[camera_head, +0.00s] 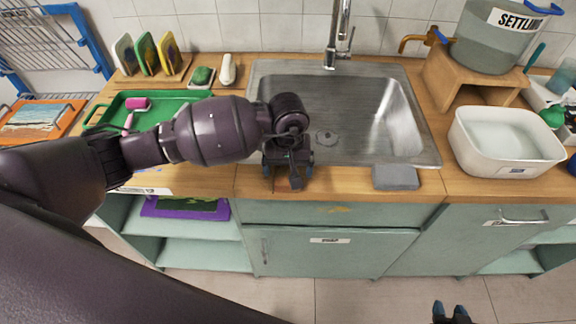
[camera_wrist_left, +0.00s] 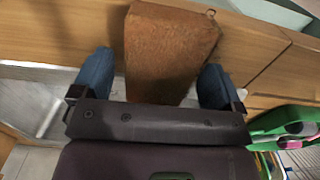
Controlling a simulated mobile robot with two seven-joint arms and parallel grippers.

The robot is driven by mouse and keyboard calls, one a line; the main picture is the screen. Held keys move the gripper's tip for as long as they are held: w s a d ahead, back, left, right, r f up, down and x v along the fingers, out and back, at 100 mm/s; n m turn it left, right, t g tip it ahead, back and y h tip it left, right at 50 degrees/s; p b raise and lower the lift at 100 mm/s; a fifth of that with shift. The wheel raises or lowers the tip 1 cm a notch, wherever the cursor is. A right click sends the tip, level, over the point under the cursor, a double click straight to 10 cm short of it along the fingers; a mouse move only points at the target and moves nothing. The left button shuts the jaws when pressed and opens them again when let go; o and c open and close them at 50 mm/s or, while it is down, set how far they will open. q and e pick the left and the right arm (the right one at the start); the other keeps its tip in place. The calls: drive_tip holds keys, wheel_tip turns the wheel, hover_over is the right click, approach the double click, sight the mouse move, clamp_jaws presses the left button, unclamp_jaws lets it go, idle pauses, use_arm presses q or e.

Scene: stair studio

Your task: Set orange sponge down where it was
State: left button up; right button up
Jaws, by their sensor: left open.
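The orange sponge (camera_wrist_left: 172,50) is a rough brown-orange block in the left wrist view, lying on the wooden counter near the edge of the sink. My left gripper (camera_wrist_left: 157,82) is open, with one blue finger on each side of the sponge. A gap shows on the left side, and the right finger is close to the sponge.
The steel sink (camera_head: 310,95) lies behind my left gripper. A grey block (camera_head: 395,177) lies on the counter to its right. A white basin (camera_head: 505,140) stands further right. A green tray (camera_head: 170,98) is at the left, partly behind my left arm.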

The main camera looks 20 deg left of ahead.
use_arm(q)
drive_tip(key=shift+r+p, duration=0.55)
drive_tip(key=shift+r, duration=0.05)
wheel_tip(320, 180, up, 12)
drive_tip(key=b, duration=0.1)
drive_tip(key=shift+f, duration=0.2)
use_arm(e)
drive_tip(key=shift+w, duration=0.25)
drive_tip(key=shift+s+f, duration=0.1)
drive_tip(key=shift+s, duration=0.25)
